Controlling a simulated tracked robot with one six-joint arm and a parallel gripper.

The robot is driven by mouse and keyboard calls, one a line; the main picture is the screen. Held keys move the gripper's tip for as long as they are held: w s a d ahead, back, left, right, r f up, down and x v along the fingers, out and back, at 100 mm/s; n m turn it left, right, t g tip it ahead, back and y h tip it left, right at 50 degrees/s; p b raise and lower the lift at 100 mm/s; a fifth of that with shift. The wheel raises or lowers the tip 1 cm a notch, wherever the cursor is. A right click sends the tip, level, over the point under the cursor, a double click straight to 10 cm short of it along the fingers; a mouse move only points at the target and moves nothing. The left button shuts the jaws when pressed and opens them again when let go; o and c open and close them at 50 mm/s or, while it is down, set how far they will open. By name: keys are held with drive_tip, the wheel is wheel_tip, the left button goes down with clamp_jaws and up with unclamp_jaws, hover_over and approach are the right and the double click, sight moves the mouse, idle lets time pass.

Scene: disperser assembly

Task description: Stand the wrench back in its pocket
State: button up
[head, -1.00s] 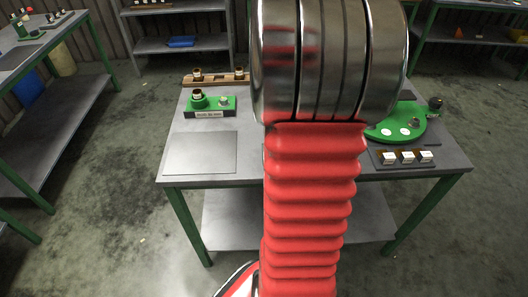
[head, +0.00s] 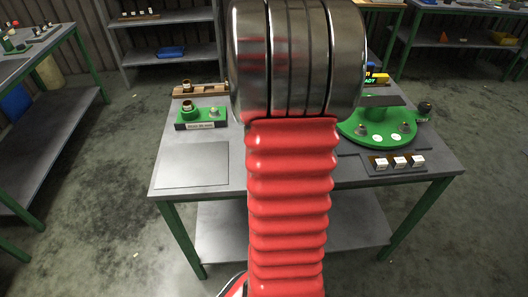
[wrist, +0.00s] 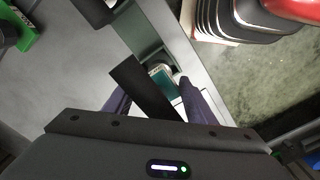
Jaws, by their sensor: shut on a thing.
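My gripper (wrist: 152,86) shows at the bottom middle of the wrist view, its two purplish fingers on either side of a flat dark bar. This bar, apparently the wrench (wrist: 137,83), slants between the fingers, and they are shut on it. Its far end is free, and its lower end is hidden by the gripper body. A small teal-and-white thing shows just beyond the bar, too small to name. In the head view, my arm hides the gripper and the middle of the table. I cannot make out the wrench's pocket for certain in either view.
The table (head: 192,165) holds a green block with fittings (head: 203,117) and a wooden rack (head: 202,90) at left. A green rounded base (head: 380,134) and white blocks (head: 399,162) stand at right. The front left is clear. Shelves (head: 160,38) stand behind.

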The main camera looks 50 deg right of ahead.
drive_tip(key=shift+f, duration=0.2)
drive_tip(key=shift+f, duration=0.15)
drive_tip(key=shift+f, duration=1.75)
drive_tip(key=o, duration=1.4)
drive_tip(key=shift+f, duration=0.1)
wheel_tip(320, 180, up, 12)
drive_tip(key=shift+r, duration=0.1)
